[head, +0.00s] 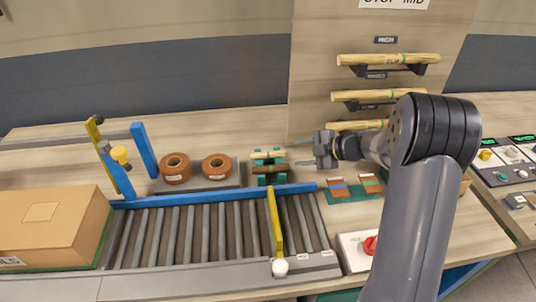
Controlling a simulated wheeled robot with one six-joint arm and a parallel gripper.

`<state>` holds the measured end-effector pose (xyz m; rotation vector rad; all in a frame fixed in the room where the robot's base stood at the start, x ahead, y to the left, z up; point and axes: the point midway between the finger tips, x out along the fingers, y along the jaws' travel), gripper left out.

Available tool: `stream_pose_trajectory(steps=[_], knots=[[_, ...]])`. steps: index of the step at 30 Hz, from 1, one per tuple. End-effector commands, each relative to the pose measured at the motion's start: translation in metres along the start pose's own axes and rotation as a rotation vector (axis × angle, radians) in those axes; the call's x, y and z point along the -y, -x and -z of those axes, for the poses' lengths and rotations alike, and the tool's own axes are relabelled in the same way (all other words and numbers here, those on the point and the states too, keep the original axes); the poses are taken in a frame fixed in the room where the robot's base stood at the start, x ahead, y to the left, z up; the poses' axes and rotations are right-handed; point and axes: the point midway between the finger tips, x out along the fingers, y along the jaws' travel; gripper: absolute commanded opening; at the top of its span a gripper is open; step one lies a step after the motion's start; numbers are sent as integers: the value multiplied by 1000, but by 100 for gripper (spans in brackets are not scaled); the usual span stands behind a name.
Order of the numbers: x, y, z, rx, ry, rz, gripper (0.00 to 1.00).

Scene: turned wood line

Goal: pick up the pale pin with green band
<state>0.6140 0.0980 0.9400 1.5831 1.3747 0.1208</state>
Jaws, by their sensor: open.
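A pale pin (267,154) lies level across the top of a small green stand (270,178), left of my gripper. Whether a green band goes round it is too small to tell against the green stand. A dark brown pin (270,169) lies just below and in front of it on the same stand. My gripper (297,155) is open and empty, its fingers pointing left toward the stand, a short gap from the pale pin's right end. Longer pale pins with greenish marks rest on wall brackets: a top one (385,59), a middle one (360,95) and a lower one (350,126), partly hidden by my arm.
Two brown rolls (175,168) sit on a grey plate left of the stand. A roller conveyor (190,235) with a blue rail and yellow gate (275,220) runs in front. A cardboard box (45,228) is at left. A green mat (352,194) with small blocks lies right.

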Motion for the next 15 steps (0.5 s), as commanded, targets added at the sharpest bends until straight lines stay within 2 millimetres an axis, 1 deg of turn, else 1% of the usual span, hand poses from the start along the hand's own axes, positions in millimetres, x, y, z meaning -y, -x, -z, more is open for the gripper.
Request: stream_pose_trajectory(steps=[3,6,13,15], knots=[[-4,-20,3,-2,0,3,45],[-3,-32,3,-3,0,2,45],[-3,-35,2,0,0,0,45],[-3,-35,2,0,0,0,41]])
